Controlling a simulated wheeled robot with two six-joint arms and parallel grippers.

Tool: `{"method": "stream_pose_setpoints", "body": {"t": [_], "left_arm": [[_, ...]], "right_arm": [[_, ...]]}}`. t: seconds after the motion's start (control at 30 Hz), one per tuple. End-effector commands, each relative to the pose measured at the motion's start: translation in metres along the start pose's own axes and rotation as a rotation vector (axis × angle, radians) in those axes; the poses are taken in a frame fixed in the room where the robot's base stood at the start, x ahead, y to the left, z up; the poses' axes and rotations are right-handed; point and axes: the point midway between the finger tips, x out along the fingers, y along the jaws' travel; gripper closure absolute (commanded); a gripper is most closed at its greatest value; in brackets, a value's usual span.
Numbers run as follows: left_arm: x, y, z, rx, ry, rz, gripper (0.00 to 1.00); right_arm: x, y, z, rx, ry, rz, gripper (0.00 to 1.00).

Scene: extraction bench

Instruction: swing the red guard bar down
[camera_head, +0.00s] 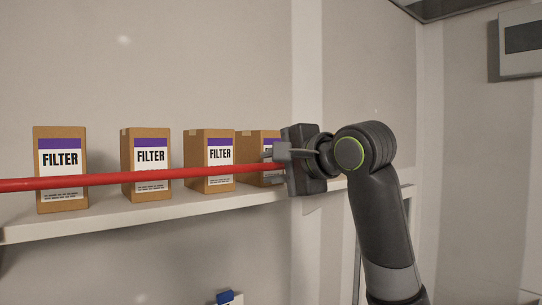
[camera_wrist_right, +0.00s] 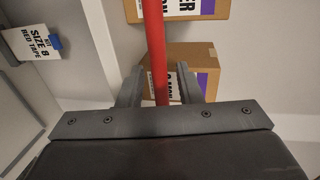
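The red guard bar (camera_head: 130,178) runs nearly level across the front of the shelf, from the left picture edge to my right gripper. My right gripper (camera_head: 270,154) is at the right-hand visible end of the bar. In the right wrist view the bar (camera_wrist_right: 155,50) passes between the two fingers of my right gripper (camera_wrist_right: 160,85), with a gap on each side. The fingers look open around the bar, not closed on it. The bar's left end is out of view, and its pivot cannot be seen. My left gripper is not in view.
A white shelf (camera_head: 110,222) behind the bar holds several brown filter boxes (camera_head: 60,195) in a row. A grey wall box (camera_head: 521,40) hangs at upper right. A label with a blue clip (camera_head: 225,297) shows at the bottom. The space in front of the bar looks clear.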

Motion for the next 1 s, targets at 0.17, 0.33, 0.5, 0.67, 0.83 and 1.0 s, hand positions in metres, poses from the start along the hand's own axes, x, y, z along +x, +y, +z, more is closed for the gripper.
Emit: {"method": "stream_pose_setpoints", "body": {"t": [0.17,0.33,0.5,0.67,0.83,1.0], "left_arm": [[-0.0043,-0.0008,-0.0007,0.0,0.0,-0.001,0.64],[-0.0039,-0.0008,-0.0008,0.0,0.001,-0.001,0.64],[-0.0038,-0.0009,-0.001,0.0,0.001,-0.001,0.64],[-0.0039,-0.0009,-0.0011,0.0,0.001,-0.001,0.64],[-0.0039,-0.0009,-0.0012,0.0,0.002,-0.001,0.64],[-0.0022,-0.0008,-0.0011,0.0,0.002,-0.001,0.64]], "right_arm": [[0.0088,-0.0001,0.0004,-0.001,0.0,0.0,0.68],[0.0094,0.0005,0.0002,-0.001,0.0,-0.001,0.68],[0.0092,0.0005,0.0001,-0.001,0.0,0.0,0.8],[0.0091,0.0005,0.0001,-0.001,0.0,0.0,1.0],[0.0091,0.0006,0.0,-0.001,0.0,0.0,1.0],[0.0089,0.0015,0.0,-0.001,0.0,-0.005,1.0]]}}
